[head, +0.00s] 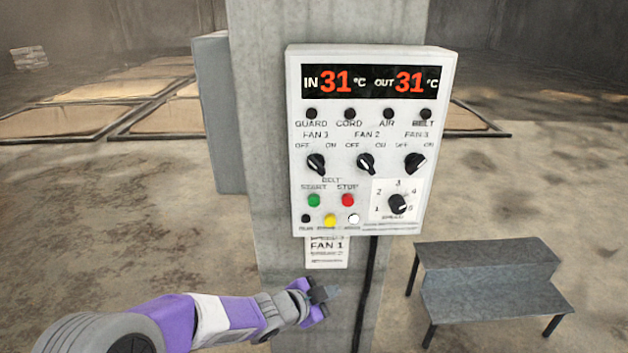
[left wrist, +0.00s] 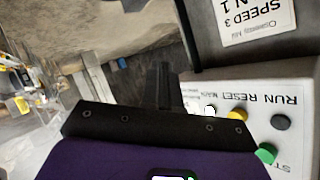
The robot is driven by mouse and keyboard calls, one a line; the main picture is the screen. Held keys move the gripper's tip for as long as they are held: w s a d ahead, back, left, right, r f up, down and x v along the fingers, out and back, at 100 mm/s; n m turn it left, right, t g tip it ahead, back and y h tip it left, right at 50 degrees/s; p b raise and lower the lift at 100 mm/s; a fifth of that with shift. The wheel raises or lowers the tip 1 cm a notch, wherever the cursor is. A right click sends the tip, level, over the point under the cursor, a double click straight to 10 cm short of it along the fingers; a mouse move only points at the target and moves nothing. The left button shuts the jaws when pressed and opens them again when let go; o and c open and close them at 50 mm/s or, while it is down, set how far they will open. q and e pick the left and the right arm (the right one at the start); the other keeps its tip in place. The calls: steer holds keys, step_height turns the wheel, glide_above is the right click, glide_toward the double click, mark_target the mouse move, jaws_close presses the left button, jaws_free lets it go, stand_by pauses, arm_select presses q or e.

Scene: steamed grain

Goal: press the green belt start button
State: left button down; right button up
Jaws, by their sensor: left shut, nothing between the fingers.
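The green start button (head: 314,200) is at the lower left of the white control panel (head: 433,130), under the words BELT START. The red stop button (head: 348,200) is to its right. My left gripper (head: 322,293) is below the panel, in front of the column, shut and empty, apart from the button. In the left wrist view the panel appears upside down, with the green button (left wrist: 266,153) at the lower right, beyond the dark gripper body. The gripper fingers (left wrist: 165,88) show dark near the middle of that view. My right gripper is not in view.
A yellow button (head: 330,221), a black button (head: 306,219) and a white button (head: 353,219) sit just under the start and stop buttons. A black cable (head: 368,290) hangs below the panel. A grey step stool (head: 490,280) stands at the right.

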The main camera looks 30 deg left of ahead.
mark_target(314, 201)
arm_select(q)
steer(key=s+a+r+m+t+p, duration=0.1)
steer(key=r+m+p, duration=0.1)
steer(key=r, duration=0.7)
steer(key=s+a+r+m+t+p, duration=0.1)
steer(key=s+a+r+m+p, duration=0.1)
steer(key=r, duration=0.6)
steer(key=shift+s+r+m+t, duration=0.15)
steer(key=shift+r+m+t, duration=0.15)
steer(key=shift+r+m, duration=0.1)
steer(key=shift+w+a+p, duration=0.3)
steer(key=shift+w+a, duration=0.5)
steer(key=shift+w, duration=0.45)
steer(key=shift+w+a+p, duration=0.25)
steer(key=shift+w+a, duration=0.5)
steer(key=shift+w, duration=0.55)
steer(key=shift+w+a+p, duration=0.3)
steer(key=shift+w+a, duration=0.5)
steer(key=shift+w, duration=0.45)
steer(key=shift+w, duration=0.1)
steer(key=shift+w+a, duration=0.2)
steer(key=shift+w, duration=0.05)
